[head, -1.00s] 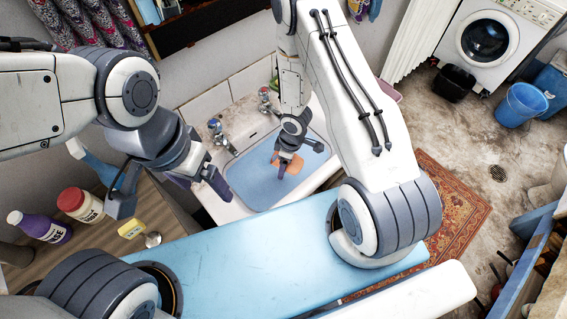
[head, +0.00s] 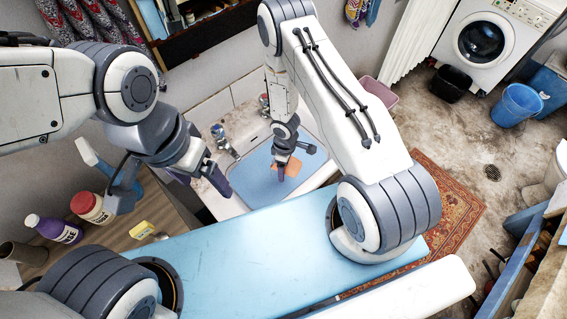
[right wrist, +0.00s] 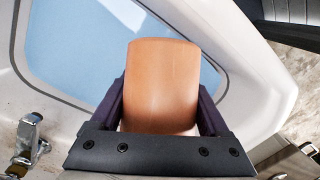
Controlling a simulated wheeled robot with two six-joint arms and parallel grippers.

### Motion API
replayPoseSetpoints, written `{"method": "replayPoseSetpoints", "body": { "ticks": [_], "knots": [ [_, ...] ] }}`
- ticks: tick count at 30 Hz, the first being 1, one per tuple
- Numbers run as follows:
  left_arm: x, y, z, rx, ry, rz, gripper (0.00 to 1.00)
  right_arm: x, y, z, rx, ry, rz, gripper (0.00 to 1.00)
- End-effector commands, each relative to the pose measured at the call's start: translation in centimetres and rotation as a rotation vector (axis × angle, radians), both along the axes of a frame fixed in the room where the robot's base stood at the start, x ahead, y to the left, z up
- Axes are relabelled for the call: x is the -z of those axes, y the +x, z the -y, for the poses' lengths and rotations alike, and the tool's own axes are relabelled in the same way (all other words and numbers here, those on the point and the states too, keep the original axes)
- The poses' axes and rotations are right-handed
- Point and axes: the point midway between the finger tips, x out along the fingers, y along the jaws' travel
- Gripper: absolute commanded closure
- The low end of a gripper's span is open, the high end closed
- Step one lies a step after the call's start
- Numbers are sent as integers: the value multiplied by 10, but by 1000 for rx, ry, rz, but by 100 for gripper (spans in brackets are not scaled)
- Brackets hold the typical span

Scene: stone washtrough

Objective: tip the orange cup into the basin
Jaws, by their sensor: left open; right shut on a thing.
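The orange cup (head: 291,166) is in my right gripper (head: 282,172), over the basin (head: 232,208) with its light blue inside. In the right wrist view the cup (right wrist: 162,85) sits between the two dark fingers of the right gripper (right wrist: 162,105), which are shut on its sides. Only its smooth outer side shows there; its mouth and contents are hidden. In the right wrist view the basin's white rim (right wrist: 262,85) runs around the blue area. My left gripper (head: 200,178) is open and empty, left of the basin.
Taps (head: 219,135) stand at the basin's back edge. On the wooden counter at left are a purple bottle (head: 58,231), a red-capped tub (head: 90,207), a yellow sponge (head: 141,230) and a blue-and-white spray bottle (head: 88,152). A pink bin (head: 380,93) stands beyond my right arm.

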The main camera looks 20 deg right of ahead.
Motion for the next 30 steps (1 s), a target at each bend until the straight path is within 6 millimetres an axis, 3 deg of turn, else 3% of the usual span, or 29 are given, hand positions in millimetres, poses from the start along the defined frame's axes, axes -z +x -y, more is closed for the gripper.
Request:
{"method": "replayPoseSetpoints", "body": {
  "ticks": [3,12,30],
  "knots": [
    [-18,0,0,1,0,0,15,-4,-1,0,-2,-11,-10,86],
    [-40,0,0,1,0,0,15,-1,-2,0,-1,-33,-29,86],
    [-43,0,0,2,0,0,15,2,-3,0,0,-39,-35,86]
  ]
}}
